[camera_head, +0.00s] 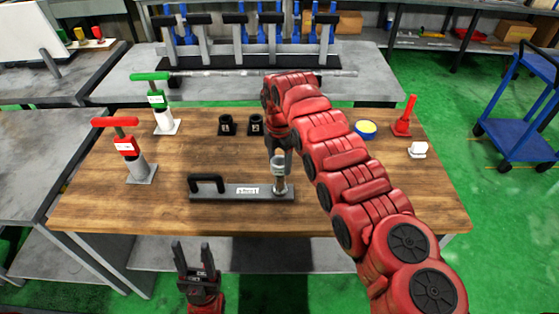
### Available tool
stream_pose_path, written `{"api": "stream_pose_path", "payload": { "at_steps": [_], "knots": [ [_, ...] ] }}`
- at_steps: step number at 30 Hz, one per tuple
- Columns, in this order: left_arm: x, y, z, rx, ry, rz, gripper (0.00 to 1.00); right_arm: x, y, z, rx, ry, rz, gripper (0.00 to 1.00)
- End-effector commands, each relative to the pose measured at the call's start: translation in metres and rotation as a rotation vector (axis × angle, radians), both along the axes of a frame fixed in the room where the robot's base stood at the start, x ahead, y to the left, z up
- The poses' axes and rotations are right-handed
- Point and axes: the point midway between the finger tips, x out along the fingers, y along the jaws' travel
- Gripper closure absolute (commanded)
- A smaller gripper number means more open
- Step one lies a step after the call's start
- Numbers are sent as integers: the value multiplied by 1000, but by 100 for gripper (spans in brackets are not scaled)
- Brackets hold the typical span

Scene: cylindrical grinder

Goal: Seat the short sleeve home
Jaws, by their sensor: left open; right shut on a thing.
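At the plate's right end stands a short metallic post (281,187). A small grey sleeve (278,166) with a pale label is upright over this post. My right gripper (279,152) points down and is shut on what looks like this sleeve. Whether the sleeve is around the post or just above it cannot be told. My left gripper (192,257) is open and empty, in front of the table.
Two black cylinders (241,125) stand behind the plate. The table's front right is clear.

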Motion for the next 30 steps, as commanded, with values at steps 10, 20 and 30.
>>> {"api": "stream_pose_path", "payload": {
  "at_steps": [10, 20, 30],
  "knots": [
    [0, 0, -6, 0, 0, 0, 50, 0, 0, -10, 0, 0, 0, 100],
    [0, 0, -12, 0, 0, 0, 50, 0, 0, -18, 0, 0, 0, 100],
    [0, 0, -18, 0, 0, 0, 50, 0, 0, -26, 0, -1, 0, 100]
  ]
}}
